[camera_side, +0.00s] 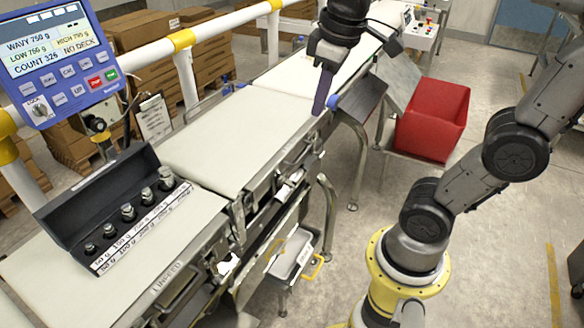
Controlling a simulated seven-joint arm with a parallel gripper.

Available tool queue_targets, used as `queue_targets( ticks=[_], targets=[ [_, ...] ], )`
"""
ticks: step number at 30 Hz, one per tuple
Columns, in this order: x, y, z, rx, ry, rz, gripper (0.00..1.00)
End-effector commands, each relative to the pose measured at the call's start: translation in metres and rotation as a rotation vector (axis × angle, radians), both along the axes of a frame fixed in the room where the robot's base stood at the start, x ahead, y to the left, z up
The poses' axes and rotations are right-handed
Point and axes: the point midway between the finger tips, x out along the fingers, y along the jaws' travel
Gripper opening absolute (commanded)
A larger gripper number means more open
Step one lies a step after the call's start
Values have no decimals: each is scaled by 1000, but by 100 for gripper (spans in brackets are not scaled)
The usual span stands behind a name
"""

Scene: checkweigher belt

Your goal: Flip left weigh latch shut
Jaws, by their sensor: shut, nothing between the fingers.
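My gripper (321,98) hangs at the upper middle, pointing down, over the near edge of the belt line. Its dark fingers are shut with nothing between them. A blue round knob (333,102) shows right beside the fingertips; I cannot tell whether they touch. The pale weigh belt section (225,135) lies left of and below the gripper. Metal fittings (290,185) run along its near side. The left weigh latch is too small to make out for certain among them, and I cannot tell its position.
A blue display (60,60) at the upper left reads "NO DECK". A black case of metal weights (110,195) sits across the infeed belt (170,245). A red bin (432,120) stands right of the line. A yellow-and-white rail (225,22) runs behind; a clipboard (153,118) hangs there.

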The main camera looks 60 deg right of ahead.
Motion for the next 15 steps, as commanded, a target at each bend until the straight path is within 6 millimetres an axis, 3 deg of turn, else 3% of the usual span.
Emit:
queue_targets(
  ticks=[8,15],
  targets=[
    [67,-27,-5,-16,190,-15,0],
    [119,-55,-33,-11,344,-40,0]
  ],
)
